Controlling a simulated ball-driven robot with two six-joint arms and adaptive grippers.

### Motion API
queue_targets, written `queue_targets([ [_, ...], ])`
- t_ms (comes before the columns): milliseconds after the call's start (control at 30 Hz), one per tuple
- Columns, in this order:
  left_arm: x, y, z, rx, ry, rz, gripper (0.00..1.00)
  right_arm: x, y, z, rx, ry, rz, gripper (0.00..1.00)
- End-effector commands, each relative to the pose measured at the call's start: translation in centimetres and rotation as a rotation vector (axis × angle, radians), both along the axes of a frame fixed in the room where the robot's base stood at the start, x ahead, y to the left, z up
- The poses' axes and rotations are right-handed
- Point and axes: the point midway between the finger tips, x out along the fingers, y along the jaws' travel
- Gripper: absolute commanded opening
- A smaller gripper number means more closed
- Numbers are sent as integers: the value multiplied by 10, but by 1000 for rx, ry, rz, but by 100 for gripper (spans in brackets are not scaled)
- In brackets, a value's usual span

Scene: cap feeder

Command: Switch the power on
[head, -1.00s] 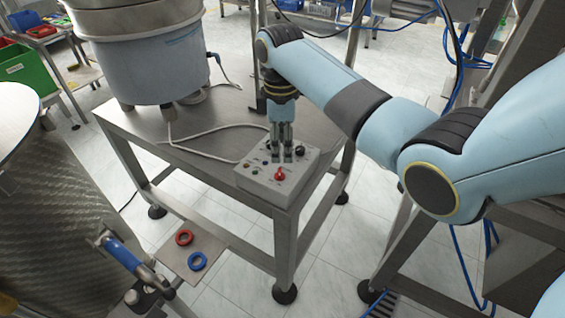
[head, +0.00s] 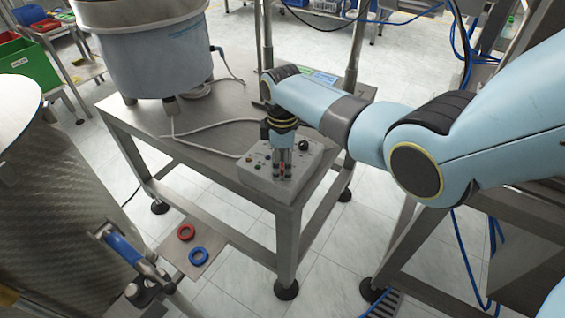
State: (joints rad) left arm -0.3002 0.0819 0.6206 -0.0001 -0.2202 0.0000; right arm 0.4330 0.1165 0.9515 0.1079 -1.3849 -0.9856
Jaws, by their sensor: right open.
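The grey control box (head: 257,178) sits on the front corner of the steel table. It carries small buttons on its left part and a black knob (head: 303,144) at its back right. My right gripper (head: 282,174) points down over the front of the box, with its fingers on either side of the red switch (head: 283,168). The fingers are open and hide most of the red switch. I cannot tell whether they touch it. My left gripper is not in view.
A blue-grey bowl feeder (head: 158,55) stands on the steel table (head: 190,140), with a pale cable running to the box. A red ring (head: 186,232) and a blue ring (head: 198,256) lie on a small plate below. A large metal drum (head: 50,200) fills the left.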

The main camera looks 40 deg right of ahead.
Motion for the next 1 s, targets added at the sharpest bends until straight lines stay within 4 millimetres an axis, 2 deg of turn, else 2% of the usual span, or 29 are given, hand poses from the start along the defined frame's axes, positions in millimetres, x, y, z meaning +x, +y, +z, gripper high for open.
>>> queue_targets([
  [100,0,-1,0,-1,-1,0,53,0,0,0,0,0,0,52],
  [500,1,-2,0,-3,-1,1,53,0,0,1,0,0,0,0],
  [767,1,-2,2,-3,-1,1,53,0,0,1,0,0,-22,0],
  [1000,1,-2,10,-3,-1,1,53,0,0,2,1,1,-132,0],
])
